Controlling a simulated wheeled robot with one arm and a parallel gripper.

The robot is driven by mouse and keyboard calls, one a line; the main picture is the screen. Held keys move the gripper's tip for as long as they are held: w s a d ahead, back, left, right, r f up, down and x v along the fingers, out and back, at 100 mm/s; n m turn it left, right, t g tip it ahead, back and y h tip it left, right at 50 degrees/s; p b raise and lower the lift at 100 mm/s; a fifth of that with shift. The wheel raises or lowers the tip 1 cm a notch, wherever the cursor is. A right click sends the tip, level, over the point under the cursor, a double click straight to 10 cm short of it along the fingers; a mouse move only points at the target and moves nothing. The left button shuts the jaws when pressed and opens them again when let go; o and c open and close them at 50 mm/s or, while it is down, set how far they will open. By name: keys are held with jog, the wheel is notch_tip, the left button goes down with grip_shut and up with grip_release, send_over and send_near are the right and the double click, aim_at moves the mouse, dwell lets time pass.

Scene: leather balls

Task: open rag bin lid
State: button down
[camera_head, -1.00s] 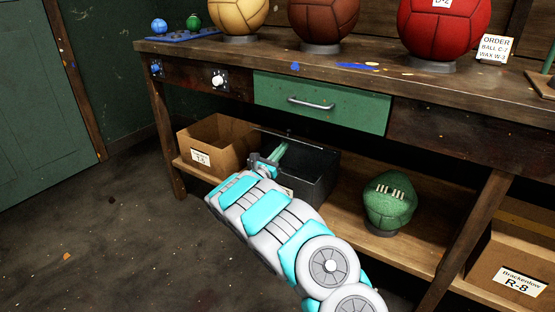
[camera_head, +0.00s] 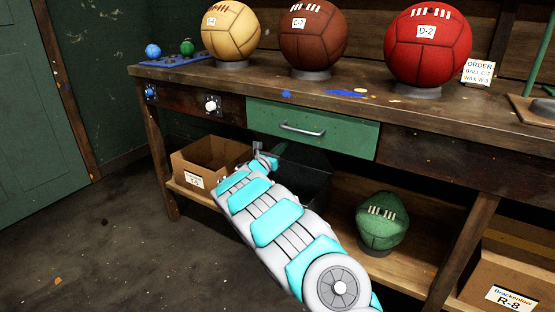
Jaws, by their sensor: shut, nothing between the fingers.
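The dark bin (camera_head: 318,190) stands on the lower shelf under the green drawer, right of an open cardboard box. My arm crosses in front of it and hides much of its front and left side. A dark panel (camera_head: 305,156) shows at its top, but I cannot tell whether this is a raised lid or the bin's inner back wall. My gripper (camera_head: 258,149) is at the bin's upper left corner, close to the box's right edge. It is small in view and shut with nothing in it. I cannot tell whether it touches the bin.
The cardboard box (camera_head: 208,160) is close to my gripper's left. A green ball (camera_head: 382,222) sits right of the bin. The workbench top (camera_head: 235,74) and closed green drawer (camera_head: 312,130) are above. Another box (camera_head: 510,275) stands lower right. The floor at left is clear.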

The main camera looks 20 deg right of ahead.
jog(key=shift+w+d+r, duration=0.35)
jog(key=shift+d+r, duration=0.05)
jog(key=shift+r, duration=0.2)
jog(key=shift+f, duration=0.1)
